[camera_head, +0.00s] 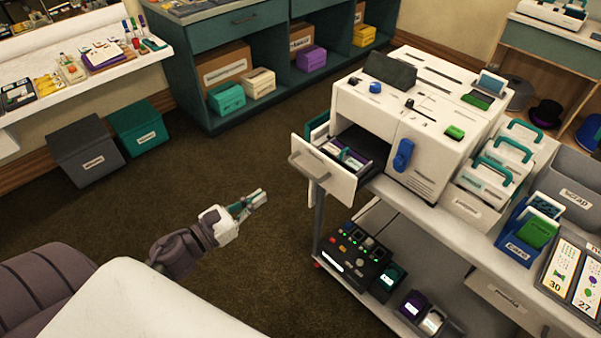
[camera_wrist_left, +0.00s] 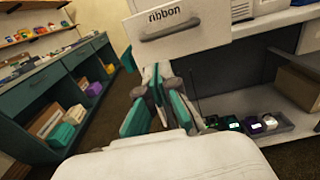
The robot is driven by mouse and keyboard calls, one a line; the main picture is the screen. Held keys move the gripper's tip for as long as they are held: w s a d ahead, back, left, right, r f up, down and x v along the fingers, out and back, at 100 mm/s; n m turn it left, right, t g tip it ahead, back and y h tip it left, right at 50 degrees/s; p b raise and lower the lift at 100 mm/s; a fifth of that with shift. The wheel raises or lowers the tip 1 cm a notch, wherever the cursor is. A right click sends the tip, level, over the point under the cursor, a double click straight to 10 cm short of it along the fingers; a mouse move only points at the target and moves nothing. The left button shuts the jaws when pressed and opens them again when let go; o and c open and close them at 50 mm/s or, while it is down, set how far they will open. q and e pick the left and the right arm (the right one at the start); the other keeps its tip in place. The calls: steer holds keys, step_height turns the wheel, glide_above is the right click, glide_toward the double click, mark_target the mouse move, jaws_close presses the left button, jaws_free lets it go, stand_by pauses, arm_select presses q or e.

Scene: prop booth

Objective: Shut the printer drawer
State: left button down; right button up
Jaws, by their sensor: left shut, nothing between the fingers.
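The white printer (camera_head: 410,120) stands on a cart at the right of the head view. Its drawer (camera_head: 328,172) sticks out to the left, open, with a grey handle on its front and cards and small items inside. In the left wrist view the drawer front (camera_wrist_left: 178,28) is labelled "ribbon" and is above and beyond the fingers. My left gripper (camera_head: 258,198) is shut and empty, left of and apart from the drawer front. It also shows in the left wrist view (camera_wrist_left: 157,85). My right gripper is not in view.
The cart's lower shelf holds a black button box (camera_head: 352,258) and small devices. The cart top (camera_head: 430,215) carries white card bins (camera_head: 490,180) and a blue tray (camera_head: 528,235). Dark carpet (camera_head: 230,150) is clear left of the drawer. Teal shelving (camera_head: 240,45) stands behind.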

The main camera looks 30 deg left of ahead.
arm_select(q)
steer(key=p, duration=0.4)
glide_toward(339, 141)
steer(key=v, duration=0.6)
steer(key=shift+r, duration=0.25)
steer(key=shift+w+d+f, duration=0.15)
steer(key=shift+w+d, duration=0.05)
steer(key=shift+w, duration=0.4)
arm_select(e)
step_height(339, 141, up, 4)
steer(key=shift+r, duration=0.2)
arm_select(q)
steer(key=shift+w+d, duration=0.15)
steer(key=shift+w, duration=0.35)
steer(key=b+x, duration=0.5)
steer(key=x, duration=0.8)
steer(key=shift+w+f, duration=0.15)
steer(key=shift+f, duration=0.05)
steer(key=shift+w+d+r, duration=0.1)
steer(key=shift+w, duration=0.1)
steer(key=shift+r+b, duration=0.25)
steer(key=shift+b, duration=0.05)
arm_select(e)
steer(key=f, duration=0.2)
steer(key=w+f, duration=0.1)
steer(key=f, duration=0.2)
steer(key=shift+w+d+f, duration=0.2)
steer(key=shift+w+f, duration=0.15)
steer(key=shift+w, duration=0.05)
